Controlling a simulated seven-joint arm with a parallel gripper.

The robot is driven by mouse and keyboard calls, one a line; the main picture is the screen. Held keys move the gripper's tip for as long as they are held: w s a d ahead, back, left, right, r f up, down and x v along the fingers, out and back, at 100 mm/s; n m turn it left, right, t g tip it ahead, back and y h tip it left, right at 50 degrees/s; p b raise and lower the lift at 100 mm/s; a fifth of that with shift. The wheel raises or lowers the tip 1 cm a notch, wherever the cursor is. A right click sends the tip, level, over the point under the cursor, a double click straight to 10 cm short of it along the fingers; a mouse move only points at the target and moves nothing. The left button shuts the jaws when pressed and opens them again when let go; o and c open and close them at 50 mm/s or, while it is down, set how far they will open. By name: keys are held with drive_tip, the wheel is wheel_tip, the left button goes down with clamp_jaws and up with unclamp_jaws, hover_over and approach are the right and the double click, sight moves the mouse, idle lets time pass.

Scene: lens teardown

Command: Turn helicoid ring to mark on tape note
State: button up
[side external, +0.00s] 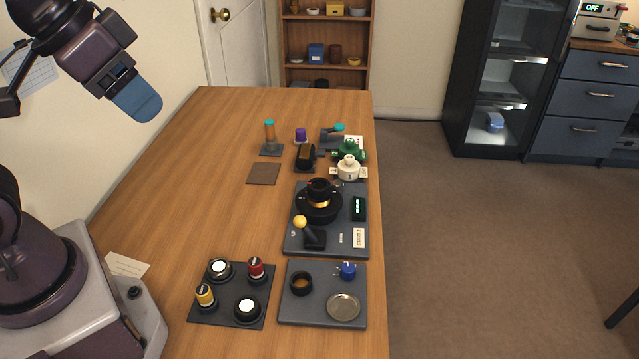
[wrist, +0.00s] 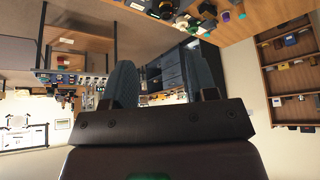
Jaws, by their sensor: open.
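A black stepped cylinder with a gold band, which looks like the helicoid ring (side external: 319,203), stands upright on a grey plate (side external: 297,246) at the right side of the table. A small white label (side external: 359,238) with dark lettering, possibly the tape note, lies on the plate's lower right; I cannot read a mark on it. My gripper (side external: 147,108) is open and empty, high at the upper left, far from the ring. In the wrist view its two blue fingers (wrist: 163,75) stand apart with nothing between them.
The plate also bears a yellow-knobbed lever (side external: 300,222) and a green-lit display (side external: 359,208). Nearer stand a dark board of knobs (side external: 231,311) and a grey plate with a round dish (side external: 343,307). Valve-like parts (side external: 349,168) stand behind. The table's left middle is clear.

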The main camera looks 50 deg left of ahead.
drive_tip(key=o, duration=0.3)
drive_tip(key=shift+f, duration=0.15)
drive_tip(key=shift+o, duration=0.2)
drive_tip(key=n+g, duration=0.6)
hover_over(319, 184)
drive_tip(key=shift+f, duration=7.95)
wheel_tip(319, 184, down, 12)
drive_tip(key=shift+r, duration=0.1)
drive_tip(key=c, duration=0.9)
